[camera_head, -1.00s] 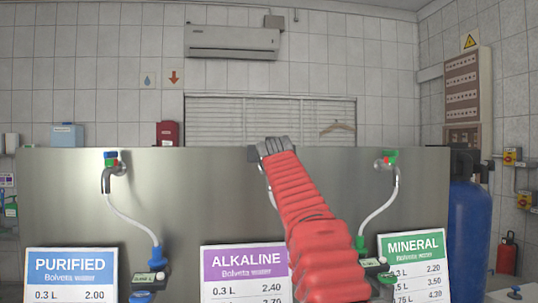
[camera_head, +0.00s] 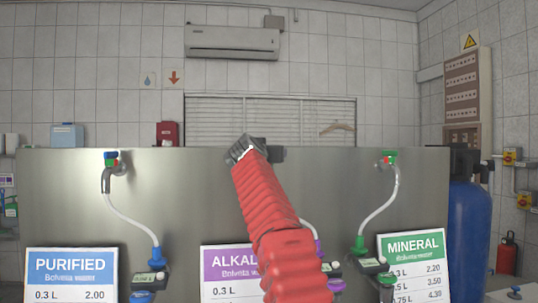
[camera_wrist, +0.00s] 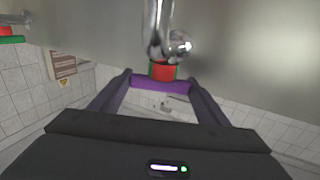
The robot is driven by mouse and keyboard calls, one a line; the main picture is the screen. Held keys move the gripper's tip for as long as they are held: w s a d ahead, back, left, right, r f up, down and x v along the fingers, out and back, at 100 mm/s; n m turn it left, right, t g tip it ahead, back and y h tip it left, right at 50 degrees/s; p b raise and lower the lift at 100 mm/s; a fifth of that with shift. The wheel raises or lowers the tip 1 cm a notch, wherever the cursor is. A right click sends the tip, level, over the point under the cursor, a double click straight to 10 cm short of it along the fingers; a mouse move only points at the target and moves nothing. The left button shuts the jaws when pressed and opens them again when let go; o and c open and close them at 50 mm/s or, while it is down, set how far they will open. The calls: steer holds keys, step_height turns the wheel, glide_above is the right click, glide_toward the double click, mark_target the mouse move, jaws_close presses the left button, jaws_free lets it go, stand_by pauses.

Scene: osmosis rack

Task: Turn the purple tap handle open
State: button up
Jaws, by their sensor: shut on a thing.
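The purple tap handle (camera_wrist: 160,87) shows in the wrist view as a bar between my fingers. My gripper (camera_wrist: 160,82) is shut on it, one finger at each end. Beyond the handle are a red and green collar (camera_wrist: 163,70) and the shiny metal tap body (camera_wrist: 158,30). In the head view my gripper (camera_head: 243,150) is near the top edge of the steel panel, above the ALKALINE sign (camera_head: 228,262). My red-sleeved arm and gripper hide the middle tap there.
The steel panel (camera_head: 200,205) stands close behind my arm. A blue-handled tap (camera_head: 112,160) is at left and a green-handled tap (camera_head: 388,158) at right, each with a hose. Signs line the front, and a blue tank (camera_head: 468,225) stands at right.

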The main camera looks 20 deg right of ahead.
steer(key=shift+w+f, duration=0.15)
steer(key=shift+f, duration=0.1)
steer(key=o, duration=0.8)
steer(key=shift+o, duration=1.2)
steer(key=shift+r, duration=0.2)
steer(key=shift+s+a, duration=0.15)
steer(key=shift+s, duration=0.1)
steer(key=v, duration=1.3)
steer(key=shift+a, duration=0.35)
steer(key=shift+f, duration=0.1)
